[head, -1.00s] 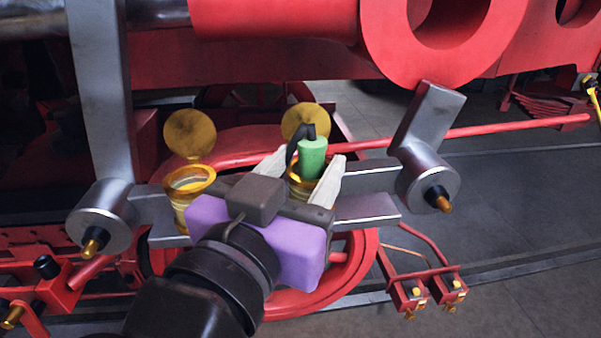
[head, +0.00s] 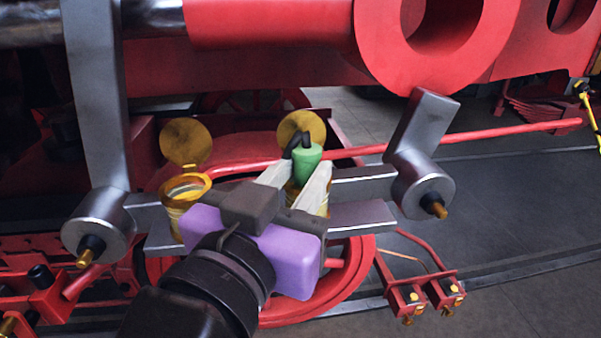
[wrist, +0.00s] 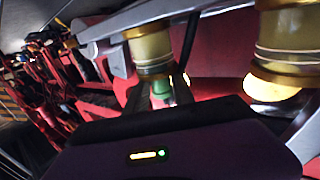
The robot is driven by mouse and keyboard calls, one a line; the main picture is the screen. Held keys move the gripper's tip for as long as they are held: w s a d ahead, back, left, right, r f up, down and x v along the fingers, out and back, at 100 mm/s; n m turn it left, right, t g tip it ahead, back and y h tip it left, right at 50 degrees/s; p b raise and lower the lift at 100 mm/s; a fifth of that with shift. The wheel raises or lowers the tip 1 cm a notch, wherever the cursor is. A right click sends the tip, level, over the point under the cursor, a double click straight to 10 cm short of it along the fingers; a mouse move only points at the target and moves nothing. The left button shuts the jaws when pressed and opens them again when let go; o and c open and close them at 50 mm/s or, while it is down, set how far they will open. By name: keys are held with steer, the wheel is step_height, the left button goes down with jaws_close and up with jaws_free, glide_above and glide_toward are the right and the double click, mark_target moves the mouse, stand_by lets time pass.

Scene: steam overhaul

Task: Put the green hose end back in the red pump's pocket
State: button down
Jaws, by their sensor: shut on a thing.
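The green hose end (head: 307,162) shows in the head view between the white fingers of my gripper (head: 303,176), which is shut on it. A short black hose bends at its upper end. The held end is in front of the right brass cup's raised lid, over that cup. I cannot tell whether it touches the cup. In the wrist view a bit of the green hose end (wrist: 158,88) shows between the fingers; the rest is hidden. I cannot make out for sure which red part is the pump, nor its pocket.
Two brass cups with raised round lids, the left cup (head: 185,190) and the right lid (head: 300,128), stand on a grey metal bar. A silver arm (head: 420,160) is at the right. A red bracket with two small blocks (head: 430,300) is lower right; open floor lies beyond.

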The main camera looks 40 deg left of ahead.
step_height(320, 180, up, 8)
steer(key=p, duration=0.6)
stand_by(0.4)
steer(key=shift+f, duration=0.1)
